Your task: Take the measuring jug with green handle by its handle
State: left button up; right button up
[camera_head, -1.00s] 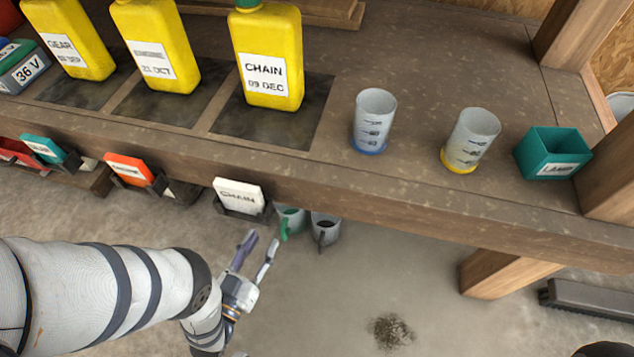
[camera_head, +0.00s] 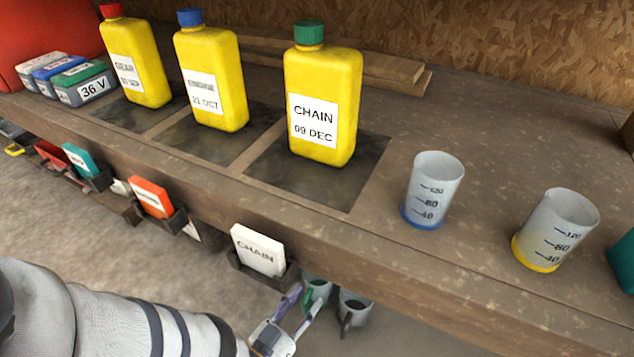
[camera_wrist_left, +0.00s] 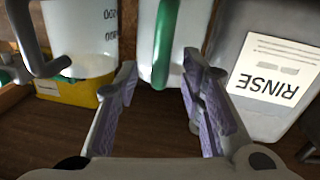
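The measuring jug with green handle (camera_head: 319,287) is under the shelf's front edge, mostly hidden by the shelf in the head view. Its pale wall and green handle (camera_wrist_left: 165,45) show at the top middle of the left wrist view. My left gripper (camera_head: 306,299) is at the jug's handle side. In the left wrist view my left gripper (camera_wrist_left: 160,65) is open, and the lower end of the handle appears between its fingertips, with a gap on each side. My right gripper is not in view.
A dark-handled jug (camera_head: 355,309) stands close beside it, also in the wrist view (camera_wrist_left: 85,25). A grey container labelled RINSE (camera_wrist_left: 265,70) is at the right. The shelf (camera_head: 400,270) overhangs, holding yellow bottles (camera_head: 325,85) and measuring cups (camera_head: 433,190). A CHAIN card (camera_head: 258,250) hangs on its front.

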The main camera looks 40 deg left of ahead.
pick_arm(q)
jog(key=shift+w, duration=0.1)
grip_shut()
